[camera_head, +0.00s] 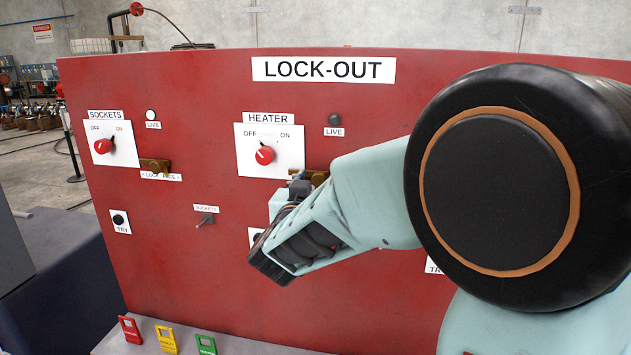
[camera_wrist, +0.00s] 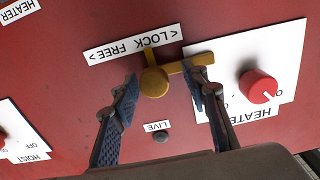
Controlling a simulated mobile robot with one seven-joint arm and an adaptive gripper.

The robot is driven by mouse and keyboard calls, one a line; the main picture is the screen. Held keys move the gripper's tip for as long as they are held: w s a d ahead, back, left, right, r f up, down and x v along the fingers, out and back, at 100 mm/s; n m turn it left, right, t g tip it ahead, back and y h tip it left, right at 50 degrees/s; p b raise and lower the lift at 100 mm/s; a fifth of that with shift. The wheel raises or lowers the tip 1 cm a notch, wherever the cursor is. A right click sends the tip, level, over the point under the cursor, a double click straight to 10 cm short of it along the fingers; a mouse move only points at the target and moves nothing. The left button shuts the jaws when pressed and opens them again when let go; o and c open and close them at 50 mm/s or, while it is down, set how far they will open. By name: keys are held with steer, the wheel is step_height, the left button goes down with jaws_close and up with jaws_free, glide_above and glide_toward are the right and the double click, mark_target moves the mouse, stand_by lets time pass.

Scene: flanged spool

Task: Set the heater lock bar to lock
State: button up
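The brass heater lock bar (camera_wrist: 155,82) is on the red panel beside its LOCK/FREE label (camera_wrist: 133,46), which appears upside down in the wrist view. From its round pivot, the bar's arm runs right, toward the heater plate. My gripper (camera_wrist: 162,90) is open, with one finger on each side of the pivot. The right fingertip is at the bar's arm and covers a bit of it; contact is unclear. In the head view, my gripper (camera_head: 290,190) hides much of the bar (camera_head: 320,177). The red heater knob (camera_head: 264,155) points toward OFF.
The heater LIVE lamp (camera_head: 334,119) looks dark. The sockets knob (camera_head: 103,146) and sockets lock bar (camera_head: 155,165) are to the left. Red, yellow (camera_head: 166,339) and green tags stand on the ledge below. A small toggle (camera_head: 206,219) sits between the two sections.

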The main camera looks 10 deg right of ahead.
steer(key=v, duration=0.7)
steer(key=shift+s, duration=0.25)
